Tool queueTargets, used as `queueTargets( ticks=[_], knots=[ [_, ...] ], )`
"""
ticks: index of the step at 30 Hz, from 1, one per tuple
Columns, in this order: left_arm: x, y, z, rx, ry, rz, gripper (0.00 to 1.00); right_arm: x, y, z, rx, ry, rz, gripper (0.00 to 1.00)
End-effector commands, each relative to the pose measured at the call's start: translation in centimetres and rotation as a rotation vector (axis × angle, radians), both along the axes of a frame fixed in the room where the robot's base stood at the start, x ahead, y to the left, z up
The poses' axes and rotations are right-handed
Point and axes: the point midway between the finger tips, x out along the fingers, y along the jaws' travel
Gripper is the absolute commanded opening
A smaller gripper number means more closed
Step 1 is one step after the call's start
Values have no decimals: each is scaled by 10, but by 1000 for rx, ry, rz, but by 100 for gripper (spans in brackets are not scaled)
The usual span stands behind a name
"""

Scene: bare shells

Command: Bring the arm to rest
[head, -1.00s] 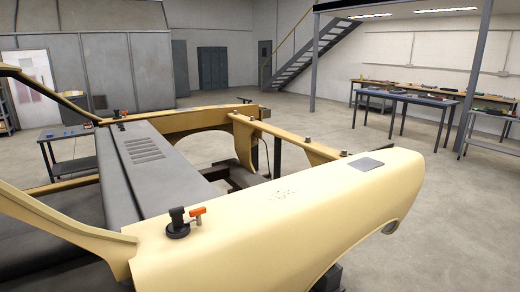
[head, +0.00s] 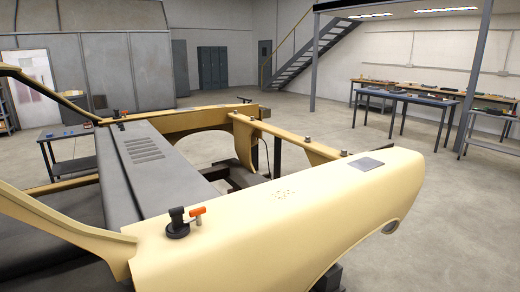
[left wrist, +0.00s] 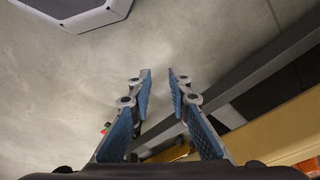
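My left gripper (left wrist: 160,82) shows in the left wrist view with its two blue-padded fingers apart and nothing between them. Bare grey floor lies beyond the fingertips. Neither arm shows in the head view, and my right gripper is in no view. A cream car body shell (head: 280,215) fills the front of the head view. A black clamp-like tool with an orange part (head: 180,222) stands on its near fender.
In the left wrist view a grey beam (left wrist: 235,85) and a yellow panel (left wrist: 270,135) run close on the right. In the head view a small dark table (head: 75,150) stands at left and workbenches (head: 405,98) at back right. Floor at right is clear.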

Motion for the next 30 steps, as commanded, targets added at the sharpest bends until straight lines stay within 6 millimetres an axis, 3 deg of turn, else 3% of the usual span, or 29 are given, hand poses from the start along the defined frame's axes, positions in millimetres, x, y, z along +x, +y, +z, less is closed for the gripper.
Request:
queueTargets(
  ticks=[1, 6, 15, 22, 30],
  knots=[
    [-11, 1, -21, 3, 17, -2, 17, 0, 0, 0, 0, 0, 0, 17],
    [-46, 6, -78, 6, 46, -9, 17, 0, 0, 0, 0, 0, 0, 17],
    [-128, 21, -152, 13, 95, -19, 17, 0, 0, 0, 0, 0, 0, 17],
    [-171, 29, -173, 16, 114, -26, 17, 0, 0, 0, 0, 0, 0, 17],
    [-178, 31, -176, 17, 116, -27, 17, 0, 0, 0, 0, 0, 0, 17]
  ],
)
